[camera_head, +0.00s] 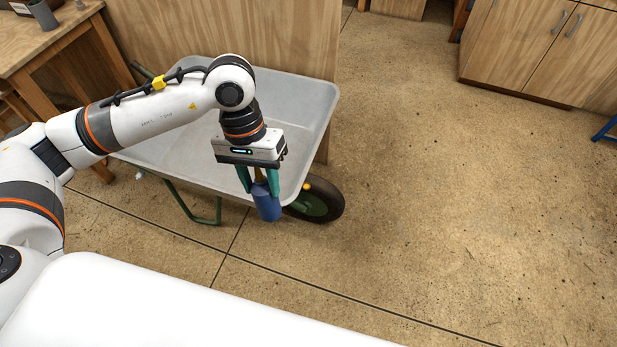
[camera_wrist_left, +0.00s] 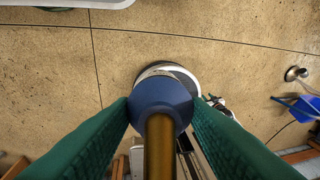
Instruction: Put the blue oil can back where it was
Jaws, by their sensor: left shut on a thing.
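The blue oil can (camera_head: 267,203) hangs upright between the green fingers of my left gripper (camera_head: 259,183), in front of the wheelbarrow's near edge. In the left wrist view, the can's blue top (camera_wrist_left: 160,100) and brass-coloured spout (camera_wrist_left: 160,148) show from above. The green fingers (camera_wrist_left: 160,118) press on both sides of it. The can is held in the air, with the floor below it. My right gripper is in neither view.
A grey wheelbarrow (camera_head: 318,120) with a dark wheel stands just behind the can. A wooden workbench (camera_head: 45,45) is at the upper left, and wooden cabinets (camera_head: 530,45) are at the upper right. A blue container (camera_wrist_left: 298,108) shows at the right in the left wrist view. The floor to the right is clear.

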